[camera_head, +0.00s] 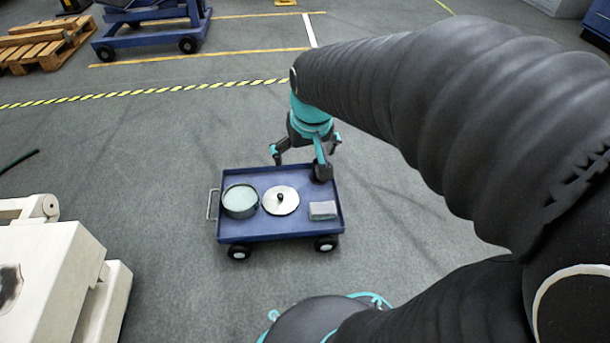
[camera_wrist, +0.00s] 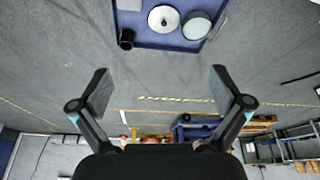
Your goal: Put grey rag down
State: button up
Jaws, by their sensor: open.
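The grey rag (camera_head: 322,210), a small folded block, lies at the near right of the blue cart's tray (camera_head: 262,231). In the wrist view a pale piece of it (camera_wrist: 129,4) seems to show at the top edge, mostly cut off. My gripper (camera_head: 300,161) is open and empty, fingers spread wide, near the cart's far edge and apart from the rag. Its two fingers also show in the wrist view (camera_wrist: 160,82) with only floor between them.
On the tray stand a dark pot (camera_head: 240,201) with pale contents, a round lid (camera_head: 281,200) with a black knob, and a black cup (camera_wrist: 126,41). A pale machine (camera_head: 50,275) is at left. A blue trolley (camera_head: 150,38) and pallets (camera_head: 40,45) stand behind. Floor around the cart is clear.

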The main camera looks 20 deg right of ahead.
jog(key=s+a+r+t, duration=0.1)
jog(key=s+a+r, duration=0.1)
jog(key=s, duration=0.4)
jog(key=s+a+r+n, duration=0.1)
jog(key=s, duration=0.5)
jog(key=shift+s+a+r+t, duration=0.25)
jog(key=shift+a+r+t, duration=0.1)
jog(key=shift+r+t, duration=0.05)
